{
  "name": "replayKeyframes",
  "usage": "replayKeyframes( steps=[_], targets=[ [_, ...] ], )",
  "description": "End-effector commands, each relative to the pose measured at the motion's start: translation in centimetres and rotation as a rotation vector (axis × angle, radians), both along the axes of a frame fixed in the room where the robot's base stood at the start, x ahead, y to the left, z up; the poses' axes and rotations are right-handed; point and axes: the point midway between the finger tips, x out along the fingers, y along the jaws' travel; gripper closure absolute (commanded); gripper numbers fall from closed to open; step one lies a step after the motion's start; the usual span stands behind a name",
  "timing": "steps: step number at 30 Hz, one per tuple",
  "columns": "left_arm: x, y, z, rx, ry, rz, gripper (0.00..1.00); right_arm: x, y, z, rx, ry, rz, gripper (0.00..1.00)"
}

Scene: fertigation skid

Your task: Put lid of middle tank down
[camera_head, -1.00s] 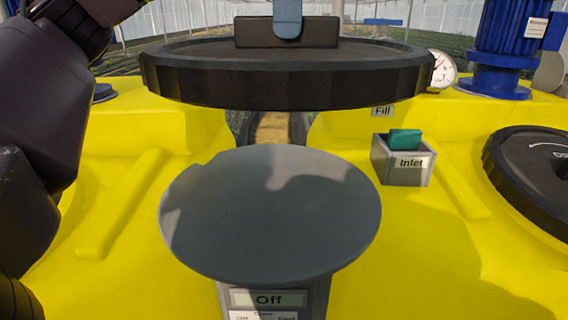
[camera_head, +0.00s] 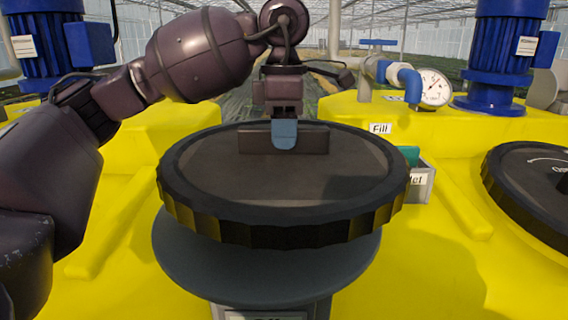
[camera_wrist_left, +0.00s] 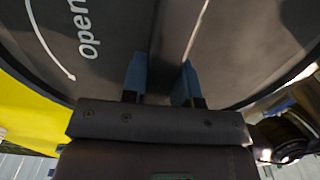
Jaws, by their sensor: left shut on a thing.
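The black round lid (camera_head: 225,185) has a ribbed rim and a raised bar handle across its top. My left gripper (camera_head: 285,134) is shut on this bar from above. The lid looks nearly level over a grey round plate (camera_head: 200,265); I cannot tell if they touch. In the left wrist view, the blue fingers (camera_wrist_left: 161,85) straddle the bar, and the lid (camera_wrist_left: 110,75) shows the word "open" and a curved white line. My right gripper is not in view.
Yellow tanks (camera_head: 455,260) lie around the plate. Another black lid (camera_head: 535,185) sits at right. A grey Inlet box (camera_head: 421,185) with a green piece stands close to the held lid's right edge. A gauge (camera_head: 433,88) and blue motors (camera_head: 500,60) stand behind.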

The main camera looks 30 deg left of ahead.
Motion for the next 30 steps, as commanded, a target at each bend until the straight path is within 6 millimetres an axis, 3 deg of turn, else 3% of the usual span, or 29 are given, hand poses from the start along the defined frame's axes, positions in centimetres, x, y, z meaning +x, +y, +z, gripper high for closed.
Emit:
replayKeyframes(
  steps=[11, 20, 30],
  targets=[
    [0.0, 0.0, -2.1, -0.002, -0.003, 0.0, 1.0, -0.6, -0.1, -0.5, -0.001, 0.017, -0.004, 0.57],
    [0.0, 0.0, -5.4, -0.002, -0.002, 0.0, 1.0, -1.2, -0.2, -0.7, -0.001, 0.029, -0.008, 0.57],
    [0.0, 0.0, -5.7, -0.002, -0.004, 0.0, 1.0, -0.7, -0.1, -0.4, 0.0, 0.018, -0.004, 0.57]
  ],
)
